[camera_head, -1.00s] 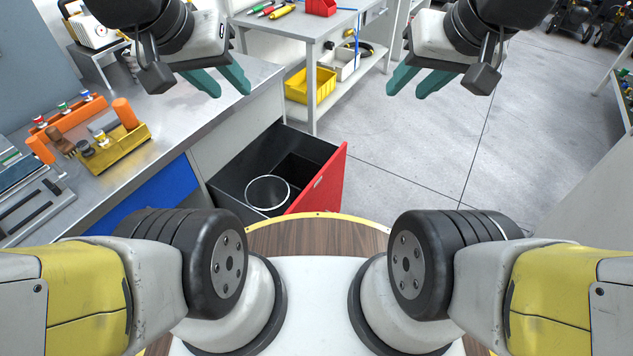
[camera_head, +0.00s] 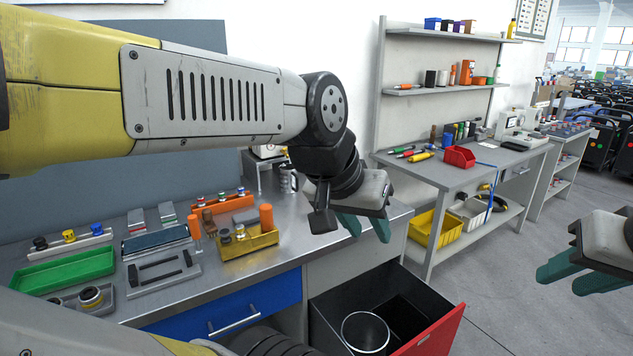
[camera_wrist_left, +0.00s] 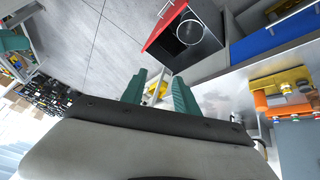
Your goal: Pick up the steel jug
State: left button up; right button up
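A steel jug (camera_head: 288,180) stands upright at the back of the metal workbench (camera_head: 300,232), partly hidden by my left arm. I cannot make it out in the left wrist view. My left gripper (camera_head: 367,228), with teal fingers, is in front and to the right of the jug, over the bench's right end. It is open and empty; its spread fingers also show in the left wrist view (camera_wrist_left: 159,88). My right gripper (camera_head: 572,278) is at the right edge of the head view, over the floor, open and empty.
A black drawer with a red front (camera_head: 432,335) stands open below, with a round metal-rimmed item (camera_head: 365,331) in it. A second table (camera_head: 462,174) stands at the right.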

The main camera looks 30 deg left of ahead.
aim_at(287, 176)
jog(key=i+j+z, duration=0.15)
jog(key=j, duration=0.3)
jog(key=i+j+z, duration=0.2)
jog(key=j, duration=0.25)
jog(key=j+z, duration=0.15)
jog(key=j, duration=0.3)
